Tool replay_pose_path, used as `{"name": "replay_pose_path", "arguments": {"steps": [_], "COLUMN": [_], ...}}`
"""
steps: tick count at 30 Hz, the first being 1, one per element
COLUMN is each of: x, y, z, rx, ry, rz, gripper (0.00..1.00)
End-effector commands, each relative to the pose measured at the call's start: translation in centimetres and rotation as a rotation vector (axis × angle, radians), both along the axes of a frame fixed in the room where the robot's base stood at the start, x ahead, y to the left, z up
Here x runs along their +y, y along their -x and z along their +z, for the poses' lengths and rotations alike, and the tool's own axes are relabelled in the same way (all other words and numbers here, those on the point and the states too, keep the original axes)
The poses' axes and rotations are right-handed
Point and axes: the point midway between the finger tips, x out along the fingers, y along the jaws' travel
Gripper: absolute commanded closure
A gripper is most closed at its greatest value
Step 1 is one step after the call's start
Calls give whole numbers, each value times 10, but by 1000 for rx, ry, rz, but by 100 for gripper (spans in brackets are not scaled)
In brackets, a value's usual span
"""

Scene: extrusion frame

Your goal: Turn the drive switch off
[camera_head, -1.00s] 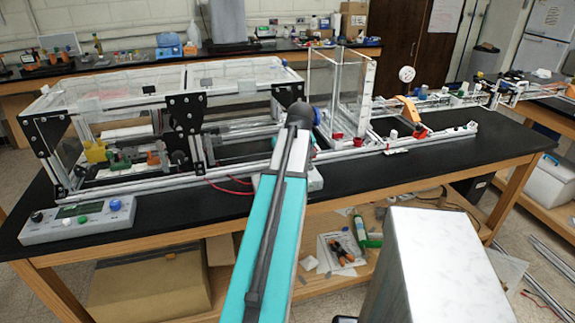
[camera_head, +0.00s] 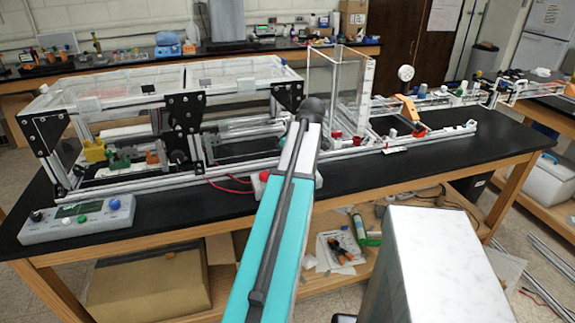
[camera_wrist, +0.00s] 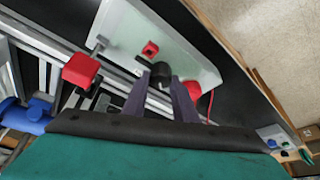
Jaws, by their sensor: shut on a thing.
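My gripper (camera_wrist: 161,82) shows in the wrist view as two dark fingers, with a black knob (camera_wrist: 161,71) between their tips. It is shut on this knob, which stands on a pale control box (camera_wrist: 125,32). A small red switch (camera_wrist: 150,48) sits on the same box, just beyond the knob. A red button (camera_wrist: 193,89) is partly hidden behind the right finger. No label is readable, so I cannot tell which of these is the drive switch. In the head view my arm hides the gripper and most of this box.
A second control box (camera_head: 77,220) with a display and knobs lies at the bench's left end. The extrusion frame (camera_head: 240,155) runs along the bench behind the arm. A red block (camera_wrist: 80,70) sits on it in the wrist view. Red wires (camera_head: 228,186) lie nearby.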

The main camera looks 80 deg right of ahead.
Motion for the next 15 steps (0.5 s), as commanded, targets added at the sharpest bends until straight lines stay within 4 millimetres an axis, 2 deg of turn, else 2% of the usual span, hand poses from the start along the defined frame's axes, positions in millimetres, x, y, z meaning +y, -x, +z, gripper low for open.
{"name": "replay_pose_path", "arguments": {"steps": [5,6,9,15], "x": [0,0,0,0], "y": [0,0,0,0], "z": [0,0,0,0], "rx": [0,0,0,0], "ry": [0,0,0,0], "rz": [1,1,0,-1], "gripper": [97,71,56,56]}}
